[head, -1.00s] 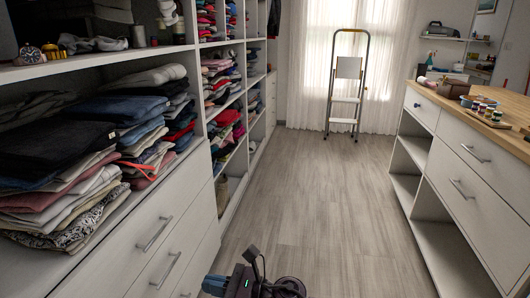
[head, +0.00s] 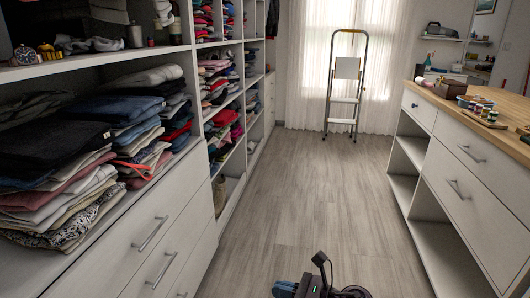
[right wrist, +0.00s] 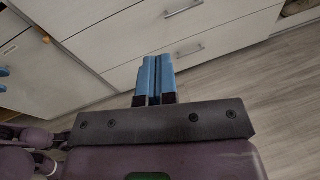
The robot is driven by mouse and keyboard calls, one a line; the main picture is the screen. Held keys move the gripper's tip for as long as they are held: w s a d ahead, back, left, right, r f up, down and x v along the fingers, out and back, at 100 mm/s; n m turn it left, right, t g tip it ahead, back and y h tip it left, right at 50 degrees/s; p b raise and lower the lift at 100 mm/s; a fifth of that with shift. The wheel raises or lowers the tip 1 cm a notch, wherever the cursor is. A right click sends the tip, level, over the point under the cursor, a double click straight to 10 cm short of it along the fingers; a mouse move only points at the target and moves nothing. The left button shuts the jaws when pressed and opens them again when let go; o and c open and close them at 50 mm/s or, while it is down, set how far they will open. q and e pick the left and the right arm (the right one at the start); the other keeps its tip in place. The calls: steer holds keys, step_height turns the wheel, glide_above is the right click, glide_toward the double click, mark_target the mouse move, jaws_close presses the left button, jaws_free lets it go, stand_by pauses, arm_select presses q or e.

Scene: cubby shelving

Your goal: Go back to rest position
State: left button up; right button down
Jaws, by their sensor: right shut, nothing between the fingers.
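My right gripper (head: 284,289) shows at the bottom edge of the head view, low over the floor between the shelving and the counter. In the right wrist view its two blue fingers (right wrist: 154,80) are shut together with nothing between them. They point toward the white drawer fronts (right wrist: 185,45) and touch nothing that I can see. My left gripper is not in the head view.
Cubby shelving with folded clothes (head: 60,170) and drawers (head: 150,235) lines the left. A wood-topped drawer unit (head: 470,150) stands on the right. A step ladder (head: 345,100) stands by the curtained window. The floor (head: 300,190) between is clear.

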steer(key=s+d+f+m+t+h, duration=0.25)
steer(key=s+d+m, duration=0.45)
steer(key=s+m, duration=0.35)
steer(key=s+d+f+m+t+h, duration=0.1)
steer(key=s+d+m+h, duration=0.3)
steer(key=s+d+m, duration=0.5)
steer(key=s+d+f+m+t+h, duration=0.2)
steer(key=s+d+m+h, duration=0.3)
steer(key=s+m, duration=0.7)
steer(key=s+d+r+m+g, duration=0.3)
steer(key=s+d+m, duration=0.1)
steer(key=s+m, duration=0.45)
arm_select(q)
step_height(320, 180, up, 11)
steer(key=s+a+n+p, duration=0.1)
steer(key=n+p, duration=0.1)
steer(key=p, duration=1.5)
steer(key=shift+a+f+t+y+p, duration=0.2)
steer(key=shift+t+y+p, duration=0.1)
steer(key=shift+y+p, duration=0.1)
arm_select(e)
step_height(320, 180, up, 11)
steer(key=a+m+t+h, duration=0.1)
steer(key=m+t+h, duration=0.1)
steer(key=m, duration=0.5)
steer(key=shift+a+h, duration=0.35)
steer(key=shift+h, duration=0.5)
